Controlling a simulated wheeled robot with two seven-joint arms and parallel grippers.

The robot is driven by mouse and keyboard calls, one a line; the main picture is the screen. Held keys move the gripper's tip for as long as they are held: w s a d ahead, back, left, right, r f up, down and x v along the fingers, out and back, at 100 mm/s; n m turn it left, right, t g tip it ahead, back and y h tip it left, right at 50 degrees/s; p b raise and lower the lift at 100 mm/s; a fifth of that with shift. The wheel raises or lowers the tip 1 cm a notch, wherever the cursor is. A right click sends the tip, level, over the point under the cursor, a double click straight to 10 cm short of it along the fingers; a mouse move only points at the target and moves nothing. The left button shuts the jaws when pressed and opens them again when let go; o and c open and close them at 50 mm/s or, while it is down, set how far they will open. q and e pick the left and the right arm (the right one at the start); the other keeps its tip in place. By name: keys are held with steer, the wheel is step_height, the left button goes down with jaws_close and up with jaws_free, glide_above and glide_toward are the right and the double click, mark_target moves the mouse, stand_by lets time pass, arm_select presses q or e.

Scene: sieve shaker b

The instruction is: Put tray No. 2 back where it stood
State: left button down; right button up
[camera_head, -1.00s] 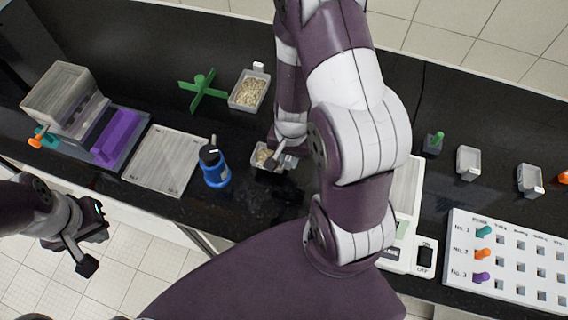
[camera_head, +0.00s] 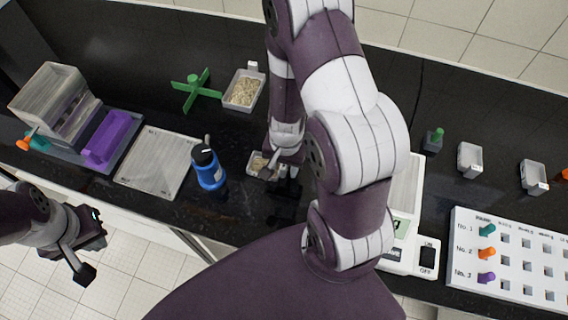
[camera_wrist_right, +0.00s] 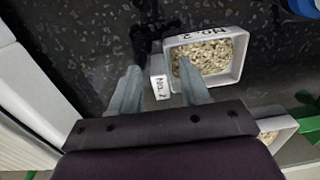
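Tray No. 2 (camera_wrist_right: 208,58) is a small white tray of pale flakes, with "No. 2" on its rim and on its end tab (camera_wrist_right: 159,84). In the head view the tray (camera_head: 257,168) sits at the middle of the black bench, partly hidden by my right arm. My right gripper (camera_wrist_right: 157,72) is over the tab, one finger on each side. A gap shows between the left finger and the tab; the right finger overlaps the tray's inside in the picture. My left gripper (camera_head: 92,247) is open and empty, off the bench's front edge.
Behind stand another filled tray (camera_head: 243,92) and a green cross (camera_head: 197,91). To the left are a blue bottle (camera_head: 208,174), a grey plate (camera_head: 157,163) and a purple block (camera_head: 107,139). To the right are a scale (camera_head: 398,256), a peg board (camera_head: 512,281) and empty trays (camera_head: 470,160).

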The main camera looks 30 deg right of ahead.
steer(key=s+a+r+n+p, duration=0.1)
steer(key=a+r+n+p, duration=0.15)
steer(key=r, duration=0.55)
steer(key=a+r+n+t+p, duration=0.1)
steer(key=r+n+p, duration=0.25)
steer(key=r, duration=0.45)
steer(key=s+a+r+n+p, duration=0.1)
steer(key=a+r+n+p, duration=0.2)
steer(key=r, duration=0.5)
steer(key=shift+n, duration=0.6)
steer(key=f+b, duration=0.3)
steer(key=d+f+b, duration=0.1)
steer(key=f+b, duration=0.1)
steer(key=shift+w+d+f, duration=0.1)
steer(key=shift+w+f, duration=0.1)
steer(key=shift+w, duration=0.2)
